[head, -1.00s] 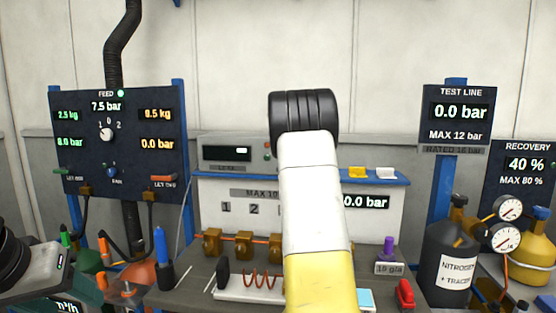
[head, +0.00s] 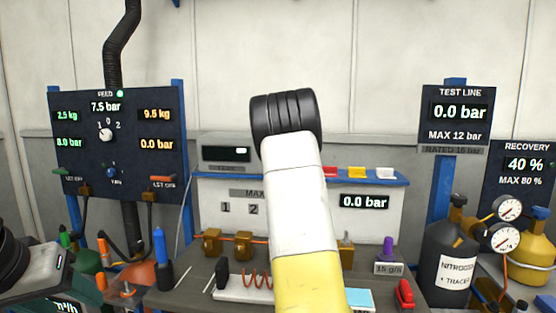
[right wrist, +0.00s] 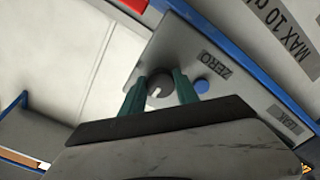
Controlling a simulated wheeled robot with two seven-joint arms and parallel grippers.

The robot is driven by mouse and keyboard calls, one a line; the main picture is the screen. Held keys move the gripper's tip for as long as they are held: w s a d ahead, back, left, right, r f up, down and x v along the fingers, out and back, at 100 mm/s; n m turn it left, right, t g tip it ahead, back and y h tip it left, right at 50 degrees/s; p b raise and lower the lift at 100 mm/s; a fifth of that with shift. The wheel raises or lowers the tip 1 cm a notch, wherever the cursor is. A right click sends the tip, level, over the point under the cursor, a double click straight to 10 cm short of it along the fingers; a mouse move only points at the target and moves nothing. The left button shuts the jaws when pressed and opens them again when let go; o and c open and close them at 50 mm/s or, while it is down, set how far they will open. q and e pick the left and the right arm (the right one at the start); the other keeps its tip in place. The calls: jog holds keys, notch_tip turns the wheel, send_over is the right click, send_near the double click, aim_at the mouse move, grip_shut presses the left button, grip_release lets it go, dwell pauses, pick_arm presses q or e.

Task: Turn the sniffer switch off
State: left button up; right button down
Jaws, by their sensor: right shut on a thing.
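A dark round knob (right wrist: 158,84) with a white pointer mark sits on the front of a grey box, beside a blue button (right wrist: 202,86) and a ZERO label. My right gripper (right wrist: 157,92) has its two green fingers on either side of this knob, shut on it. The grey sniffer box (head: 210,153), with a small lit display, stands on the blue shelf in the head view. My right forearm covers its right part there, so the knob and gripper are hidden.
Red, yellow and white trays (head: 357,172) lie on the shelf right of my arm. Below are a panel reading 0.0 bar (head: 364,202) and brass valves (head: 243,245). The feed board (head: 75,190) stands left; a nitrogen cylinder (head: 452,240) stands right.

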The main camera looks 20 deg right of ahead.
jog(key=c, duration=0.9)
grip_release()
jog(key=shift+s+a, duration=0.1)
jog(key=v, duration=0.7)
jog(key=shift+s, duration=0.3)
jog(key=shift+a, duration=0.15)
